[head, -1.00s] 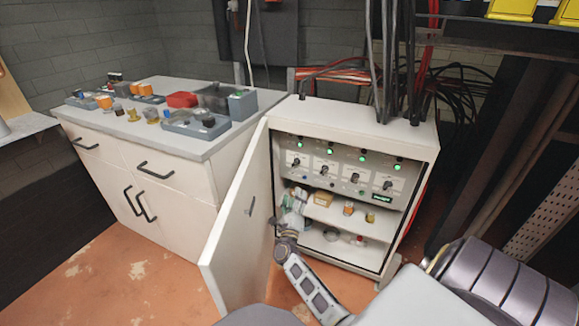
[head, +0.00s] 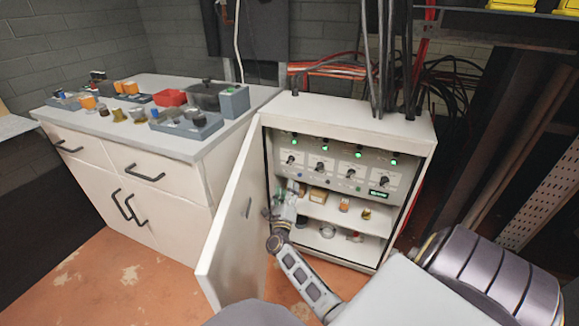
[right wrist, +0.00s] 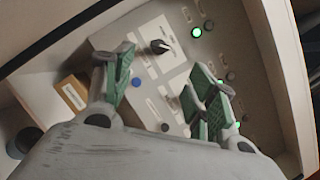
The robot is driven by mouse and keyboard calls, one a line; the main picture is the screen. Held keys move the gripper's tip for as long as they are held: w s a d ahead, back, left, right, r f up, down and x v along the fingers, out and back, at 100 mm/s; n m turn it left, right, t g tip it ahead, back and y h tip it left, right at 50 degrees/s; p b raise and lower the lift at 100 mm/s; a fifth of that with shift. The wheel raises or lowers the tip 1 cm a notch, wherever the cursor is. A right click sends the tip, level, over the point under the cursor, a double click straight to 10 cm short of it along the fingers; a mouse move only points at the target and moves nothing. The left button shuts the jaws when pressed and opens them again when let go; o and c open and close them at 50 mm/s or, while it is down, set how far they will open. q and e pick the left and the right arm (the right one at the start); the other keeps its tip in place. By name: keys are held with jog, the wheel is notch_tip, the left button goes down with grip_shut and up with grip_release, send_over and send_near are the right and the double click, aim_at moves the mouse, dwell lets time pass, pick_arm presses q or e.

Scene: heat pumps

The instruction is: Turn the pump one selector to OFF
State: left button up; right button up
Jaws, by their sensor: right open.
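The control panel (head: 335,173) sits inside the open white cabinet, with a row of several black selectors under green lights. The leftmost selector (head: 291,160) is above my right gripper (head: 291,188). My right gripper is in front of the panel's lower left part, at the cabinet opening. In the right wrist view, its green-padded fingers (right wrist: 160,84) are spread apart with nothing between them. A black selector with a pale pointer (right wrist: 160,46) shows beyond the gap, apart from the fingers; its label cannot be read. The right finger hides part of the panel. My left gripper is out of view.
The cabinet door (head: 232,225) stands open to the left of my right arm. Shelves under the panel hold a cardboard box (head: 318,195) and small parts. A counter (head: 210,148) with trays stands at the left. Cables rise behind the cabinet.

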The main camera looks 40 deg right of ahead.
aim_at(291, 160)
jog(key=shift+b+x, duration=1.45)
jog(key=shift+x, duration=4.9)
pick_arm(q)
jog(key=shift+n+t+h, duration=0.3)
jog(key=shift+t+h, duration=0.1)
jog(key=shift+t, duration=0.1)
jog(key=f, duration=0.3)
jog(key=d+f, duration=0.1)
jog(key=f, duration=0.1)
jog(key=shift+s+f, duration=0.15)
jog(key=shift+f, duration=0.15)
pick_arm(e)
jog(key=shift+d, duration=0.1)
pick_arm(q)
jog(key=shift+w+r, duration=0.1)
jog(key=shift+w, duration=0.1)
pick_arm(e)
jog(key=shift+c, duration=0.9)
jog(key=c, duration=0.8)
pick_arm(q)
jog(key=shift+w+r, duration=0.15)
pick_arm(e)
jog(key=shift+c, duration=0.2)
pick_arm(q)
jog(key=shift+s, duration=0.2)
